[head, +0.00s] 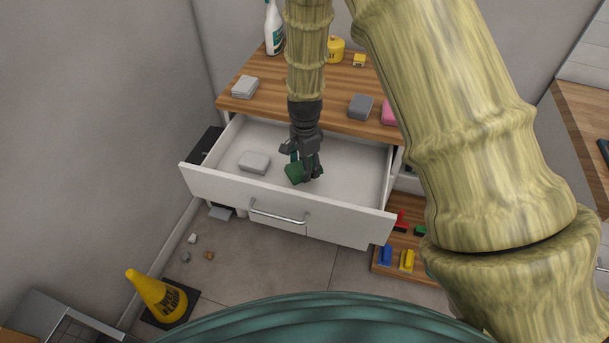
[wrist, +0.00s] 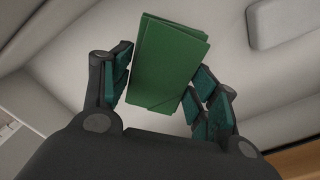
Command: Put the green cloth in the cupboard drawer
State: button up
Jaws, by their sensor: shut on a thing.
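The green cloth (head: 294,173) is a small folded block. It is between the fingers of my gripper (head: 304,165), over the open drawer's interior. In the wrist view the cloth (wrist: 167,62) sits between the dark, green-padded fingers of the gripper (wrist: 161,95). The gripper is shut on it. The white cupboard drawer (head: 235,193) is pulled out, with a metal handle on its front. I cannot tell whether the cloth touches the drawer floor.
A grey-white folded cloth (head: 254,162) lies in the drawer, left of my gripper. The wooden counter (head: 285,117) above holds a pale block (head: 244,87), a grey block (head: 361,106), a pink block (head: 389,113) and a spray bottle (head: 273,28). A yellow cone (head: 156,293) stands on the floor.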

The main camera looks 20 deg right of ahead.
aim_at(304, 185)
jog(key=shift+s+f, duration=0.15)
jog(key=shift+f, duration=1.6)
jog(key=shift+f+p, duration=0.55)
jog(key=shift+f, duration=1)
jog(key=o, duration=1.1)
jog(key=shift+c, duration=0.2)
jog(key=shift+r, duration=0.1)
